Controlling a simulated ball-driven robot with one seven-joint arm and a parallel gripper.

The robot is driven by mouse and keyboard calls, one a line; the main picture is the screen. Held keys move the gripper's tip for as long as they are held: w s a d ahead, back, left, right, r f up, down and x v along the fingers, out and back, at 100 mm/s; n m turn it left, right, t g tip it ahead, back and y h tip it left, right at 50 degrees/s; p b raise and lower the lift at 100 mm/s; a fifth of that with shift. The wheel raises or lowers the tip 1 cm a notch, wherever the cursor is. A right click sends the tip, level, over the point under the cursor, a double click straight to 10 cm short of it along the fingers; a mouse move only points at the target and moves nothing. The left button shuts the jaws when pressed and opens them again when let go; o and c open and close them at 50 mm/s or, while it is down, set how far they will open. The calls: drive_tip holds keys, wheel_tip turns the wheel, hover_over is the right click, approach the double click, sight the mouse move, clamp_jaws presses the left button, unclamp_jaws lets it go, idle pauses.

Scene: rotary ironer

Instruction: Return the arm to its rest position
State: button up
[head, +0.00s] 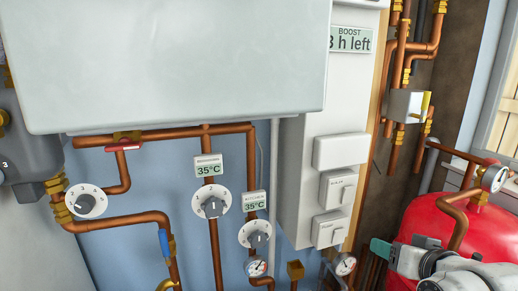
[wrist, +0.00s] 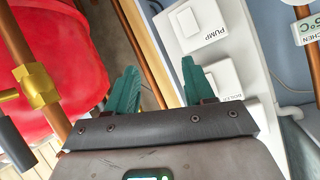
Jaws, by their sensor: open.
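My gripper (wrist: 160,75) shows in the wrist view as two teal fingers spread apart with nothing between them. In the head view one teal finger of my gripper (head: 381,250) shows at the lower right, with my grey arm behind it in front of the red tank (head: 425,212). The fingers point toward the white switch panel. The pump switch (wrist: 190,28) and the boiler switch (wrist: 222,82) show beyond and beside the right finger in the wrist view. I cannot tell how far the fingertips are from the panel.
A large grey-white box (head: 170,60) fills the upper left. Below it are copper pipes (head: 213,245), dials (head: 211,202) and small displays (head: 208,165). A pressure gauge (head: 494,178) stands above the tank. In the wrist view, a copper pipe with a brass fitting (wrist: 38,87) runs at left.

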drive_tip(key=s+f+g, duration=0.3)
drive_tip(key=s+f, duration=0.4)
drive_tip(key=f, duration=0.4)
drive_tip(key=s+f+g, duration=0.3)
drive_tip(key=s+f, duration=0.3)
drive_tip(key=s, duration=0.3)
drive_tip(key=s+f+n+g+h, duration=0.1)
drive_tip(key=s+f+g, duration=0.1)
drive_tip(key=s+f, duration=0.4)
drive_tip(key=s+f+g, duration=0.3)
drive_tip(key=s+f, duration=0.3)
drive_tip(key=s, duration=0.8)
drive_tip(key=shift+f+n+g+h, duration=0.3)
drive_tip(key=shift+f+h, duration=0.05)
drive_tip(key=shift+h, duration=0.05)
drive_tip(key=shift+c, duration=0.4)
